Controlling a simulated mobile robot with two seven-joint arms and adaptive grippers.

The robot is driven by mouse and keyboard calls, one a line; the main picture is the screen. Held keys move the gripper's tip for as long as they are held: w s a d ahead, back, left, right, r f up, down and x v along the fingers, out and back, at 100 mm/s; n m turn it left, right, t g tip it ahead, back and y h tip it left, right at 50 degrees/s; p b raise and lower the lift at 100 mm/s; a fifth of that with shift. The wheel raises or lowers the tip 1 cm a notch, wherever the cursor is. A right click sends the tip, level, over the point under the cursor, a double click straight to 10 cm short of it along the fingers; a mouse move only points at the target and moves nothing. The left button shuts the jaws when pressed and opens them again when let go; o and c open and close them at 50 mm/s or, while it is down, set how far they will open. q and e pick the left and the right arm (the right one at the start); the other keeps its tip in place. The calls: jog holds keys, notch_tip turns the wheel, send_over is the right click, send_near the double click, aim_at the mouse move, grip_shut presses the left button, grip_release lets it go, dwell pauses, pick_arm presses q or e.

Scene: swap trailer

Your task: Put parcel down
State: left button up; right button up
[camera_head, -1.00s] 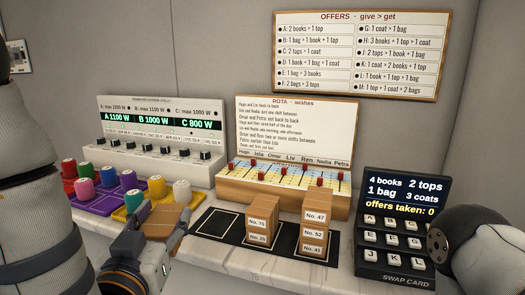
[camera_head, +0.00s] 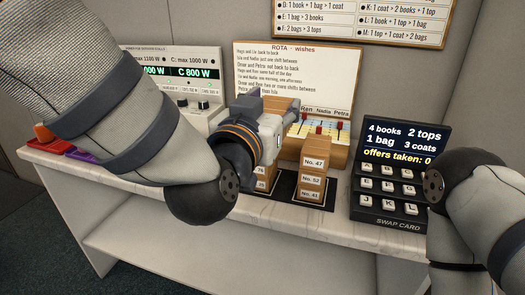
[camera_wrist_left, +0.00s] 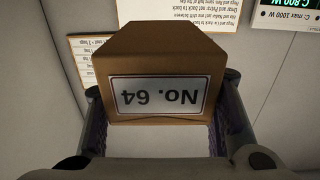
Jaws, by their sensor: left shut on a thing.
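My left gripper (camera_head: 274,110) is shut on a brown cardboard parcel (camera_wrist_left: 160,50). In the left wrist view the parcel sits between both fingers, its white "No. 64" label upside down in the picture. The right stack (camera_head: 313,178) shows parcels No. 47, No. 52 and No. 41, upright on the black mat (camera_head: 284,186). I cannot tell how high the held parcel is above the mat. My right gripper is out of view.
The rota board (camera_head: 300,65) and its slider box (camera_head: 332,150) stand behind the stacks. The swap card console (camera_head: 400,170) is on the right, close to my right arm. A power panel (camera_head: 195,85) stands at back left. The counter's front edge (camera_head: 200,218) is near.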

pick_arm(q)
jog(key=w+f+b, duration=0.1)
jog(key=w+f, duration=0.2)
jog(key=w, duration=0.1)
jog(key=w+a+f+b, duration=0.1)
jog(key=w+f, duration=0.2)
jog(key=w, duration=0.2)
jog(key=w+f+b, duration=0.1)
jog(key=w+f, duration=0.2)
jog(key=w, duration=0.1)
jog(key=shift+w+a+f, duration=0.2)
jog(key=shift+a+f, duration=0.05)
jog(key=shift+f, duration=0.05)
jog(key=shift+w+f, duration=0.2)
jog(key=shift+f, duration=0.55)
jog(key=shift+w+f, duration=0.15)
jog(key=shift+f, duration=0.6)
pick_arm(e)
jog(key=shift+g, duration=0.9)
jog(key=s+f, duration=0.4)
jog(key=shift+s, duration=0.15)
pick_arm(q)
jog(key=shift+f, duration=0.2)
jog(key=o, duration=1.2)
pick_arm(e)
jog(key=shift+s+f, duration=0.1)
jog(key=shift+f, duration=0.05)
